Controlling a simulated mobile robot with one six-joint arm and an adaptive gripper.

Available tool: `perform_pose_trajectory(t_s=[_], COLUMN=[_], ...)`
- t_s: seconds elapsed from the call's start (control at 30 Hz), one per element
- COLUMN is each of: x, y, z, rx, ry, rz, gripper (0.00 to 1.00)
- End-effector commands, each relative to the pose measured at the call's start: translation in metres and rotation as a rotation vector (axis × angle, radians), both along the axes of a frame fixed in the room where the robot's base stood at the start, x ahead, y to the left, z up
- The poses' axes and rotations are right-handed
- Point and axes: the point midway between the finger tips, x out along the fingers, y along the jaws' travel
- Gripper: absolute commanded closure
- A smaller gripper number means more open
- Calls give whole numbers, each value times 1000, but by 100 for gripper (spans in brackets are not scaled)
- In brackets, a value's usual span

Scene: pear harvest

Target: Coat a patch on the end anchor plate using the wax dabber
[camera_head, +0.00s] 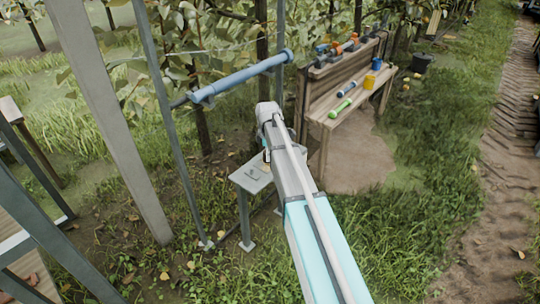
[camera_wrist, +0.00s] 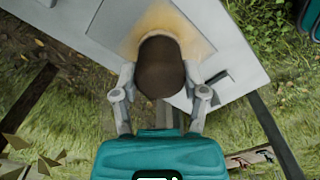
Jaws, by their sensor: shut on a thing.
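The wax dabber (camera_wrist: 160,65) is a dark brown, rounded cylinder in the wrist view. My gripper (camera_wrist: 160,84) is shut on it, one finger on each side. The dabber's far end is over the pale grey end anchor plate (camera_wrist: 224,52), and I cannot tell if it touches. A yellow-brown stain (camera_wrist: 187,24) shows on the plate around that end. In the head view the plate (camera_head: 246,181) stands on grey legs, partly behind my arm. My gripper and the dabber are mostly hidden there.
A wooden workbench (camera_head: 345,105) with coloured tools and a yellow cup (camera_head: 369,82) stands behind to the right. A blue tube (camera_head: 243,78) hangs above left of the plate, near grey posts (camera_head: 109,115). Grass lies open to the right.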

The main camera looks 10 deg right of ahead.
Motion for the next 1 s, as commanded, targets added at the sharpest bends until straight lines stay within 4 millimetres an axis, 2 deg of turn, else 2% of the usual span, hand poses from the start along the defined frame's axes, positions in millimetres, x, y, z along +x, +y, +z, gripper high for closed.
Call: perform_pose_trajectory(t_s=[0.4, 1.0], x=[2, 30], y=[1, 22], z=[0, -2], rx=[0, 0], ry=[1, 0], rz=[0, 1], gripper=[81, 81])
